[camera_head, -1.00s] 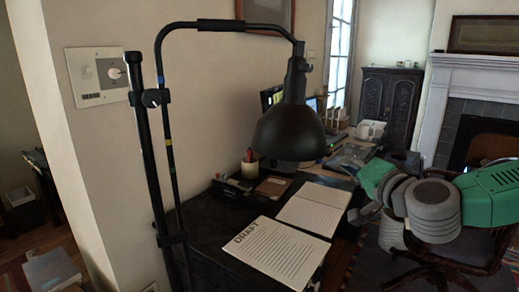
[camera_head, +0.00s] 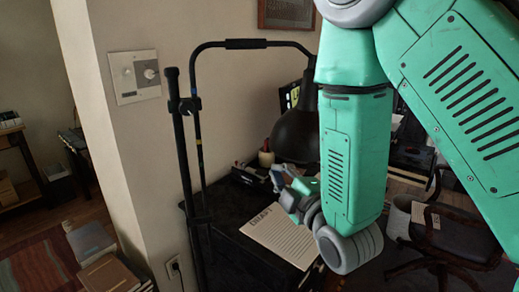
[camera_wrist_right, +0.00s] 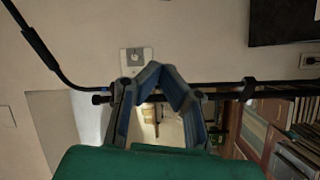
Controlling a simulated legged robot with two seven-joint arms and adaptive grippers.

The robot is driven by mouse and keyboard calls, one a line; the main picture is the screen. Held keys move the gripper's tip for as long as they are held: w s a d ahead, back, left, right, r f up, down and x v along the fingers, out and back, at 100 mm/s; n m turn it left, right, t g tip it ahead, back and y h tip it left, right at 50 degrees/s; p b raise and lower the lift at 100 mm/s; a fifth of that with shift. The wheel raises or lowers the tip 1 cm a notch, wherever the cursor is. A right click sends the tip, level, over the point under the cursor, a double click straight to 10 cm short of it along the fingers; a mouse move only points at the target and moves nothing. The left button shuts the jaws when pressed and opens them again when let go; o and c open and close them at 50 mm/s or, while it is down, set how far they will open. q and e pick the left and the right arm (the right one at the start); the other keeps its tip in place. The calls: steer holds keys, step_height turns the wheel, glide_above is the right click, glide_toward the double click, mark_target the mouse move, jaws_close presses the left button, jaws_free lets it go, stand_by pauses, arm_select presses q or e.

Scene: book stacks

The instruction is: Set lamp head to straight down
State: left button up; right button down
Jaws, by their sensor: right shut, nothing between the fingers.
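The black floor lamp has an upright stand (camera_head: 183,160) at left. Its bent upper arm (camera_head: 245,44) runs right to the dark bell-shaped lamp head (camera_head: 294,134). The head hangs with its opening toward the desk, and its right part is hidden behind my green right arm, so its exact tilt is unclear. My right gripper (camera_head: 277,178) is below and slightly left of the head, apart from it. In the right wrist view the fingers (camera_wrist_right: 158,70) meet, shut and empty, with the lamp's pole (camera_wrist_right: 225,93) behind them. My left gripper is out of view.
The dark desk (camera_head: 225,235) stands below the lamp, with a "DRAFT" paper (camera_head: 280,236) and a pencil cup (camera_head: 266,157). A wall switch plate (camera_head: 135,76) is left of the stand. An office chair (camera_head: 445,235) stands at right, and books (camera_head: 105,270) lie at lower left.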

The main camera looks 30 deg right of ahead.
steer(key=w+d+p, duration=0.2)
steer(key=w+d, duration=0.2)
steer(key=w, duration=0.6)
steer(key=shift+w+d+f, duration=0.4)
steer(key=shift+f, duration=0.05)
steer(key=shift+s+d+f+n, duration=0.2)
steer(key=shift+d+f+n, duration=0.2)
steer(key=shift+d, duration=0.35)
